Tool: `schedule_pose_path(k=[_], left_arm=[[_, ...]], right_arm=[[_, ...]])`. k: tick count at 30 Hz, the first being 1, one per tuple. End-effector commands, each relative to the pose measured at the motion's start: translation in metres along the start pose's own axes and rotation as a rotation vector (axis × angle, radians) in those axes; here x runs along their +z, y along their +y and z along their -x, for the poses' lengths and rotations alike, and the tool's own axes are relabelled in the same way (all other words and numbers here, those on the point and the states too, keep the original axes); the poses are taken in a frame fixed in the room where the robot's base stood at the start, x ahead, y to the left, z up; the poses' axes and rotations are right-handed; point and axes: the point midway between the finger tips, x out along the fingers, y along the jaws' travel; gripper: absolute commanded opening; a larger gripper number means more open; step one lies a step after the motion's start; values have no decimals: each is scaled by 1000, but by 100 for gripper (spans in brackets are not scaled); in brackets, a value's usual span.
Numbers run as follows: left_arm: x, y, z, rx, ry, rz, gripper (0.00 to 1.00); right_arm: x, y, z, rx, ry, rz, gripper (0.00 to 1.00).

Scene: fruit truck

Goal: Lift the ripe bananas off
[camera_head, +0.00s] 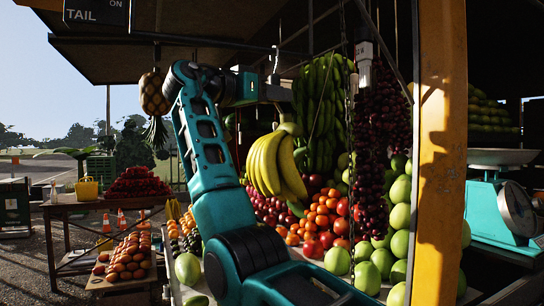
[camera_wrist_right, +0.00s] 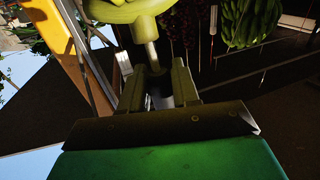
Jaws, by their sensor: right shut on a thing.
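The ripe bananas (camera_head: 275,165), a yellow bunch with a greenish crown, hang in the middle of the head view, in front of the fruit display. My right gripper (camera_head: 284,103) is above them. In the right wrist view, the gripper (camera_wrist_right: 156,70) is shut on the pale stem of the bunch, and part of the yellow-green crown (camera_wrist_right: 125,10) shows beyond the fingers. Whether the bunch still touches a hook or cord is hard to tell. My left gripper is out of view.
Green bananas (camera_head: 322,100) hang just behind and right of the bunch. Dark red fruit strings (camera_head: 378,130) and a yellow post (camera_head: 440,150) stand further right. A pineapple (camera_head: 153,93) hangs at left. Oranges and tomatoes (camera_head: 322,220) lie below. A teal scale (camera_head: 500,210) is far right.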

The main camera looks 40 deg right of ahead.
Motion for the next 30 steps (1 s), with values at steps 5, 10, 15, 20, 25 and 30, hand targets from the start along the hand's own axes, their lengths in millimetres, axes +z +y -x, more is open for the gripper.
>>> schedule_pose_path(k=[5, 10, 15, 20, 25, 30], left_arm=[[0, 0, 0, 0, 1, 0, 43], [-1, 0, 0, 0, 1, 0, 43], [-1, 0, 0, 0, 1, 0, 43], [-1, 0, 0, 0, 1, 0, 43], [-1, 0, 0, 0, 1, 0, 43], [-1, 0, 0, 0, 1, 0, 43]], right_arm=[[-8, 2, 0, 2, 6, -8, 0], [-13, 2, 0, 2, 6, -9, 0], [-17, 2, 0, 2, 6, -8, 0], [-22, 2, 0, 1, 7, -9, 0], [-26, 2, 0, 1, 7, -8, 0], [-30, 2, 0, 1, 7, -8, 0]])
